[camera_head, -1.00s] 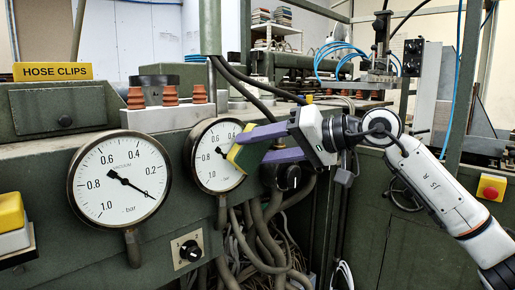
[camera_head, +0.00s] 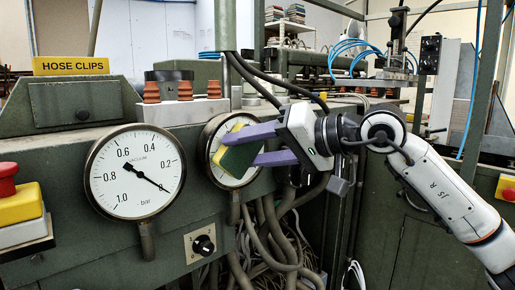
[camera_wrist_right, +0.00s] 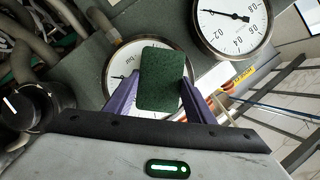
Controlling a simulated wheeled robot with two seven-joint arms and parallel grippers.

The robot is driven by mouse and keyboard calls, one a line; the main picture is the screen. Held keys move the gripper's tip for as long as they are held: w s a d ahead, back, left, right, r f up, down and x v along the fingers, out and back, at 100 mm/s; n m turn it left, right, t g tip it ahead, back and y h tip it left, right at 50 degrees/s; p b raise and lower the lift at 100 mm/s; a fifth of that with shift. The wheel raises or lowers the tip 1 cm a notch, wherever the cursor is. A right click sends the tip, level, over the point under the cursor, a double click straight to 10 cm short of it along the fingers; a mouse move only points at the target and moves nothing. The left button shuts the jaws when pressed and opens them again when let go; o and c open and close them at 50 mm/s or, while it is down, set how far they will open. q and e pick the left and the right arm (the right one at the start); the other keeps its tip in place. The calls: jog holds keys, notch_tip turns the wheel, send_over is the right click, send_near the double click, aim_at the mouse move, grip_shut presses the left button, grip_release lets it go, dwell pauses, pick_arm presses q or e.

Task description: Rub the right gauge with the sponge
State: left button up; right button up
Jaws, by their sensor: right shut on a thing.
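The right gauge (camera_head: 211,137) is a round white dial on the green machine. The sponge, yellow with a green face (camera_head: 237,157), is in front of it and covers much of its dial. My right gripper (camera_head: 262,146), with purple fingers, is shut on the sponge. In the right wrist view the sponge's green side (camera_wrist_right: 160,80) lies between the fingers, with the right gauge (camera_wrist_right: 117,62) behind it. Whether the sponge touches the glass I cannot tell. The left gauge (camera_head: 134,172) stands clear to the left. My left gripper is not in view.
A black knob (camera_head: 203,245) sits below the gauges. Loose hoses (camera_head: 270,235) hang under the right gauge. A red button on a yellow box (camera_head: 15,200) is at the far left. A HOSE CLIPS sign (camera_head: 82,65) stands above.

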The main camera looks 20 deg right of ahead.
aim_at(229, 154)
jog(key=shift+s+a, duration=0.3)
jog(key=shift+a, duration=0.6)
jog(key=shift+s+a, duration=0.3)
jog(key=shift+a, duration=0.6)
jog(key=shift+s, duration=0.1)
jog(key=shift+s+d+f+b, duration=0.15)
jog(key=shift+s+b, duration=0.4)
jog(key=shift+b, duration=0.15)
jog(key=s, duration=0.1)
jog(key=s+d+b, duration=0.1)
jog(key=s, duration=0.1)
jog(key=shift+s+d+b, duration=0.1)
jog(key=shift+d+b, duration=0.1)
jog(key=shift+b, duration=0.1)
jog(key=shift+s+d, duration=0.15)
jog(key=shift+s, duration=0.35)
jog(key=shift+s+d+b, duration=0.3)
jog(key=shift+s+b, duration=0.2)
jog(key=shift+s, duration=0.2)
jog(key=shift+s+d+b, duration=0.25)
jog(key=shift+s+b, duration=0.25)
jog(key=shift+s, duration=0.2)
